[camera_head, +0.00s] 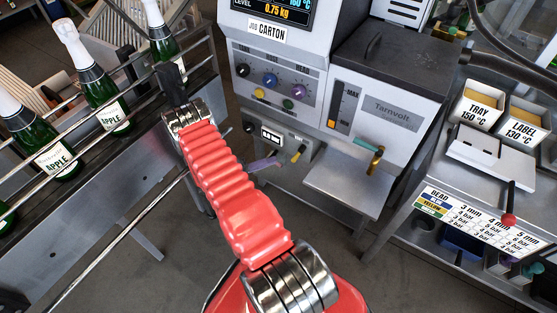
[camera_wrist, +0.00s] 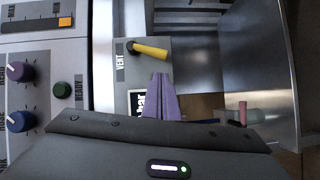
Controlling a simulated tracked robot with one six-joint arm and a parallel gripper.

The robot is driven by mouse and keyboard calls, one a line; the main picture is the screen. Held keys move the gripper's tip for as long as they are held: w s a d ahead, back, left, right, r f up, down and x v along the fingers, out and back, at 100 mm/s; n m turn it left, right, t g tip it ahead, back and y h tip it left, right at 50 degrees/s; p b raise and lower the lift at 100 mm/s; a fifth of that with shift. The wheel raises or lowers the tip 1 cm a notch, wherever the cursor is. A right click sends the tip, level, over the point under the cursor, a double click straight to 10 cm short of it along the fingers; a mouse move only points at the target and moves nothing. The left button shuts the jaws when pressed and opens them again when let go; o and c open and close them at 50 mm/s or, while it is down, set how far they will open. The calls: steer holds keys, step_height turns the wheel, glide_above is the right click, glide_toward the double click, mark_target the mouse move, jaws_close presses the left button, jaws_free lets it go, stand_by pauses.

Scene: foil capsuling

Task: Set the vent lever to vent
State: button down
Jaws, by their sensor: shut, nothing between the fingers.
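The vent lever (camera_head: 297,154) is a small yellow-handled lever on the lower front panel of the grey machine, right of a small display. In the head view its handle slants down and slightly left. In the wrist view the yellow lever (camera_wrist: 150,52) sticks out to the right from its dark pivot, beside sideways lettering "VENT". My gripper's purple fingers (camera_head: 264,163) are shut and empty, just left of the lever in the head view. In the wrist view the fingers (camera_wrist: 161,98) are below the lever, apart from it in the picture, partly covering the display.
Coloured knobs (camera_head: 270,80) sit above the lever panel. A grey shelf (camera_head: 345,190) juts out to the right, below a teal-handled brass valve (camera_head: 368,157). A railed conveyor with green bottles (camera_head: 105,105) stands at left. A side table (camera_head: 480,190) with trays is at right.

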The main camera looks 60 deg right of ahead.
steer(key=v, duration=0.6)
steer(key=shift+s+a, duration=0.15)
steer(key=shift+a, duration=0.05)
stand_by(0.4)
